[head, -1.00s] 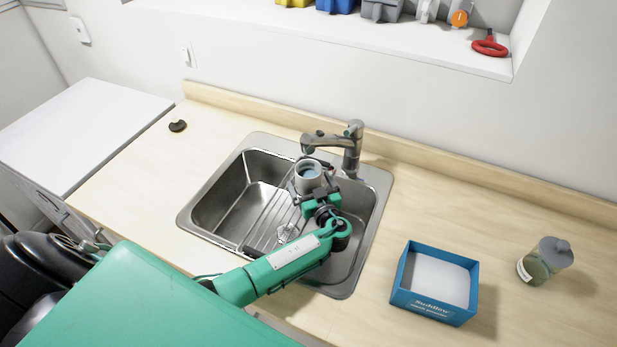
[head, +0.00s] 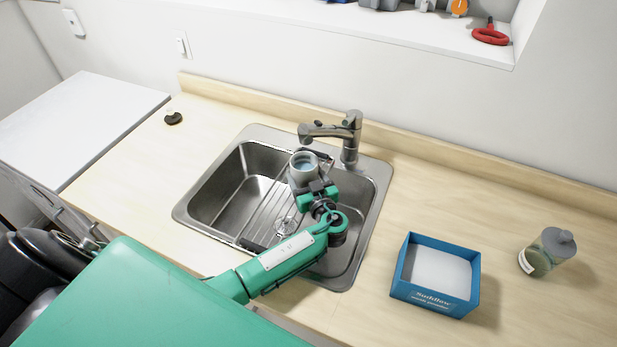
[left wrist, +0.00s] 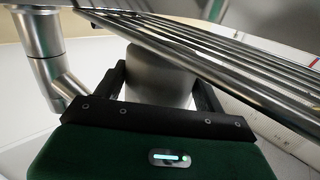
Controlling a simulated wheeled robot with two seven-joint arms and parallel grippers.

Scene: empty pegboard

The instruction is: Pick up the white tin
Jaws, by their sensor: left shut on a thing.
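The white tin (head: 303,169) is a small round can, open at the top, with pale blue inside. It is over the right part of the sink in the head view. My left gripper (head: 306,183) is shut on the tin from its near side. In the left wrist view the tin (left wrist: 158,78) shows as a grey cylinder between the two dark fingers of my left gripper (left wrist: 158,88). My right gripper is not in view.
A steel sink (head: 215,200) with a wire rack (head: 262,214) lies around the gripper. The faucet (head: 350,138) stands just behind the tin. A blue box (head: 436,302) and a lidded jar (head: 547,253) stand on the counter at right. The left counter is mostly clear.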

